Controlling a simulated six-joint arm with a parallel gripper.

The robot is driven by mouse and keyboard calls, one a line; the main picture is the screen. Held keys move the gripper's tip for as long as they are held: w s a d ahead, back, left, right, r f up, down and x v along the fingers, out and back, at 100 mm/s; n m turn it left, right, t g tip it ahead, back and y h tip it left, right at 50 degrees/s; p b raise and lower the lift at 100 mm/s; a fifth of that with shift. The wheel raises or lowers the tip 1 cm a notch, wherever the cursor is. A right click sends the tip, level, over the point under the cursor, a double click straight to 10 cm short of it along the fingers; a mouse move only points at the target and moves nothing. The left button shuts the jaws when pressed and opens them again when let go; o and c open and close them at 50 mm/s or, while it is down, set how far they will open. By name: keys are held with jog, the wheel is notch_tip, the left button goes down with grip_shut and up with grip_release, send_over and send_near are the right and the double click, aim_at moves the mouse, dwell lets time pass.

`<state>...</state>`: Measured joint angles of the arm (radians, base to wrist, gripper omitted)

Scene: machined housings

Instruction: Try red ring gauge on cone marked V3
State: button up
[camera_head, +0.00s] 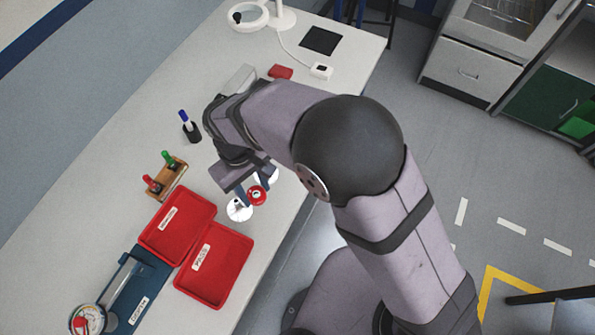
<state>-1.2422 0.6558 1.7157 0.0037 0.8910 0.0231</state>
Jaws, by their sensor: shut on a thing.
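A red ring gauge (257,196) is between the fingertips of my gripper (254,195), which is shut on it near the table's right edge. A white disc-like part (238,211) lies just left of and below the ring. Another white part (270,176) shows partly behind the gripper, up and right of the ring. These look like the housings with the cones. No V3 mark can be read, and I cannot tell whether the ring is around a cone or above one.
A wooden rack (168,182) holds red and green handled pieces. A black pen cup (191,131) stands behind. Bare table lies to the left.

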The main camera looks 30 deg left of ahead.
jog(key=shift+s+a+r+m, duration=0.35)
jog(key=shift+s+a+r, duration=0.15)
jog(key=shift+a+r, duration=0.3)
jog(key=shift+s+a+r+m, duration=0.3)
jog(key=shift+s+a+r, duration=0.15)
jog(key=shift+a+r, duration=0.3)
jog(key=shift+s+a+r+m, duration=0.35)
jog(key=shift+s+a+r, duration=0.15)
jog(key=shift+a+r, duration=0.25)
jog(key=shift+p, duration=0.3)
jog(key=b, duration=0.3)
send_over(236, 201)
jog(key=shift+w+a+f, duration=0.1)
jog(key=shift+a+f, duration=0.05)
jog(key=shift+f, duration=1.1)
jog(key=shift+w+a+f, duration=0.1)
jog(key=shift+f, duration=1.1)
jog(key=shift+p, duration=0.7)
jog(key=shift+f+b, duration=0.45)
jog(key=shift+f, duration=0.45)
jog(key=shift+r, duration=0.25)
jog(key=shift+r+p, duration=1.65)
jog(key=shift+r, duration=0.15)
